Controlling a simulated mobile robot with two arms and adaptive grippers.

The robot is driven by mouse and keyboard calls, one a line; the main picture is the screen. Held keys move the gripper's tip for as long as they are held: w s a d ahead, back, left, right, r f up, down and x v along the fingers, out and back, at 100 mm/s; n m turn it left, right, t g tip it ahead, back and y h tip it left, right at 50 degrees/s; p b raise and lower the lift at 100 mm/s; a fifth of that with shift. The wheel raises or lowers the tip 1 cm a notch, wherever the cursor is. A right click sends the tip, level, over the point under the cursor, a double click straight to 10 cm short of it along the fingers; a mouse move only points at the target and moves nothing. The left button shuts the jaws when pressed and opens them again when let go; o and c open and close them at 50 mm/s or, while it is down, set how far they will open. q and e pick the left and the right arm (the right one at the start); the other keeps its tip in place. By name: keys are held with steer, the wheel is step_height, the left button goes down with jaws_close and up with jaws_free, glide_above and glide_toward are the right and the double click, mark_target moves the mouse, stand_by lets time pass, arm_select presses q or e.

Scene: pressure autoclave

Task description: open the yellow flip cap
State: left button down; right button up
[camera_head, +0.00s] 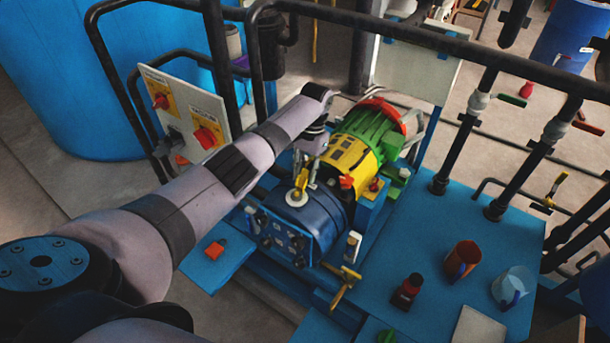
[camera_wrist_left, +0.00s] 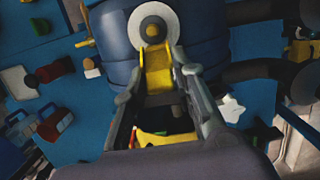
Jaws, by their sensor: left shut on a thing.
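The yellow flip cap (camera_head: 301,181) stands raised over a white round disc (camera_head: 296,197) on top of the dark blue vessel (camera_head: 306,222). In the left wrist view the cap (camera_wrist_left: 156,70) lies between my fingertips, with the white disc (camera_wrist_left: 154,24) just beyond it. My left gripper (camera_head: 307,172) reaches down from above and is shut on the cap; its fingers (camera_wrist_left: 157,84) flank the cap's sides. The fingers partly hide the cap. My right gripper does not show.
A yellow-green motor housing (camera_head: 372,135) stands close behind the vessel. A control panel (camera_head: 187,110) with red knobs is on the left. Black pipes cross the right.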

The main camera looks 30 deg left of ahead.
arm_select(q)
steer(key=shift+s+f, duration=0.1)
steer(key=shift+f, duration=0.05)
steer(key=c, duration=1.4)
jaws_free()
step_height(320, 180, up, 12)
steer(key=w, duration=0.2)
steer(key=shift+w, duration=0.3)
steer(key=shift+d+f, duration=0.1)
